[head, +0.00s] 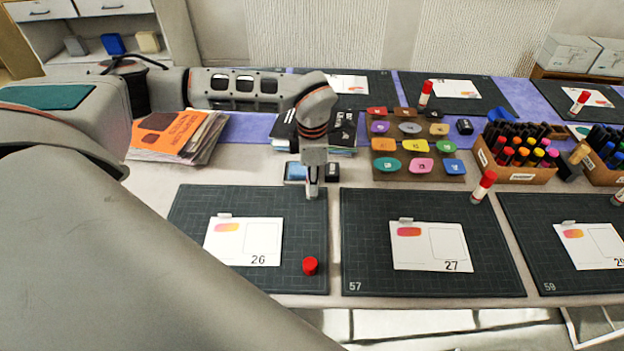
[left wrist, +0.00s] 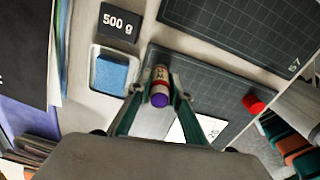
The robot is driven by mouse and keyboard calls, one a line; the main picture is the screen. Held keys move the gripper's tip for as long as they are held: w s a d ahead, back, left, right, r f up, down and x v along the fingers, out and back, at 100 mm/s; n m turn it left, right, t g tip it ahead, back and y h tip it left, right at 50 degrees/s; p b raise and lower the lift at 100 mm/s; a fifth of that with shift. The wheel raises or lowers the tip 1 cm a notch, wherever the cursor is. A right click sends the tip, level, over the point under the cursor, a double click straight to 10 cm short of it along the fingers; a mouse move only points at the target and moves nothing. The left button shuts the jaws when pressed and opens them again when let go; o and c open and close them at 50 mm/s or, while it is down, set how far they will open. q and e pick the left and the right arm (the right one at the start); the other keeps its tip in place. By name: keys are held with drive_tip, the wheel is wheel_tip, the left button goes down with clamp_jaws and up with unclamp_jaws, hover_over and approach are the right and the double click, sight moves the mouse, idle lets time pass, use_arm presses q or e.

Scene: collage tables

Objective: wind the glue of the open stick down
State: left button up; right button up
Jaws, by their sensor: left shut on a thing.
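My left gripper (head: 313,190) is shut on the open glue stick at the back right corner of the mat (head: 190,215) with card 26. In the left wrist view its fingers (left wrist: 160,88) stand on both sides of the open stick (left wrist: 160,76), which has a pale label and a red band. Purple glue (left wrist: 158,99) shows at its uncapped end. In the head view the stick is mostly hidden by the gripper. Its red cap (head: 310,266) lies apart on the same mat, right of the card (head: 240,242); it also shows in the left wrist view (left wrist: 254,104). My right gripper is out of view.
A blue sponge in a tray (left wrist: 112,75) and a black 500 g block (left wrist: 118,22) sit close beside the gripper. Books (head: 340,134) lie behind. A capped glue stick (head: 484,187) stands on the mat to the right. A marker box (head: 515,172) is further right.

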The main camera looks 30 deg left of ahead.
use_arm(q)
drive_tip(key=n, duration=0.4)
drive_tip(key=shift+s+f+n+p, duration=0.1)
drive_tip(key=shift+f+n+p, duration=0.05)
drive_tip(key=shift+n+p, duration=0.25)
idle(1.2)
drive_tip(key=o, duration=1.1)
drive_tip(key=shift+c, duration=0.2)
drive_tip(key=o, duration=0.6)
drive_tip(key=shift+c, duration=0.2)
drive_tip(key=shift+r+p, duration=0.35)
